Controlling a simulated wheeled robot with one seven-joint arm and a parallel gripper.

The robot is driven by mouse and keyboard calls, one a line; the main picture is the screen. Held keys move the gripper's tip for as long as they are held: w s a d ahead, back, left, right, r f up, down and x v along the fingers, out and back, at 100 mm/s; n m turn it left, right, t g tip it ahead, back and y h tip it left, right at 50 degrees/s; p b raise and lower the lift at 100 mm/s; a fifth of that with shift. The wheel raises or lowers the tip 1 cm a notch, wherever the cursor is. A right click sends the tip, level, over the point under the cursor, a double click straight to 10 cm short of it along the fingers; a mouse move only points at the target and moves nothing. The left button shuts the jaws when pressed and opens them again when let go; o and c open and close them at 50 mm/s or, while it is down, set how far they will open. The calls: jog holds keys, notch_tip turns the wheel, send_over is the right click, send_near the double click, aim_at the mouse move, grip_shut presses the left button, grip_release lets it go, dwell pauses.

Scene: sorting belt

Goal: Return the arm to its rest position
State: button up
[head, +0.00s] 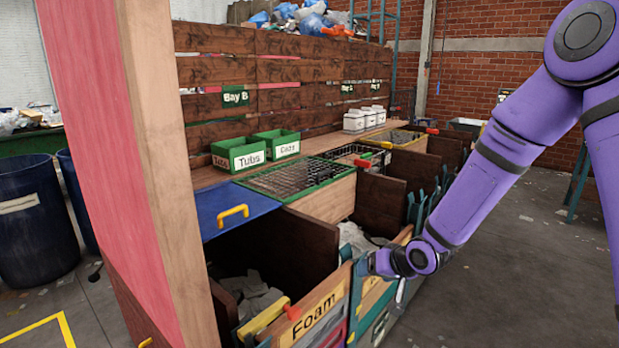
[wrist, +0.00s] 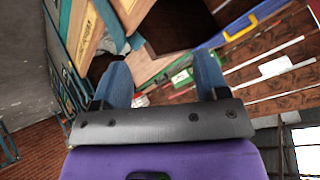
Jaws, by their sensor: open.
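My purple arm reaches in from the right in the head view, bent down toward the bins. My gripper is at its lower end near the Foam bin (head: 318,318), but its fingers are not clear there. In the wrist view my gripper (wrist: 163,80) shows two blue fingers spread apart with nothing between them. Beyond the fingers are wooden bin walls and a blue lid with a yellow handle (wrist: 240,27).
A row of wooden bins stands below a counter with green boxes (head: 248,154) and white containers (head: 360,120). A pink-sided post (head: 95,120) stands at left, with blue barrels (head: 40,215) beyond. The floor (head: 510,250) at right is mostly clear.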

jog(key=s+d+r+h, duration=0.3)
jog(key=s+d+r, duration=0.25)
jog(key=r, duration=0.45)
jog(key=s+d+r+h, duration=0.2)
jog(key=s+d+r, duration=0.35)
jog(key=r, duration=0.45)
jog(key=s+d+r+g, duration=0.1)
jog(key=s+r, duration=0.3)
jog(key=s, duration=0.6)
jog(key=s+d+r, duration=0.2)
jog(key=s+r, duration=0.2)
jog(key=s, duration=0.7)
jog(key=shift+s+r+m+g, duration=0.15)
jog(key=shift+s+m+g, duration=0.05)
jog(key=shift+m+g, duration=0.2)
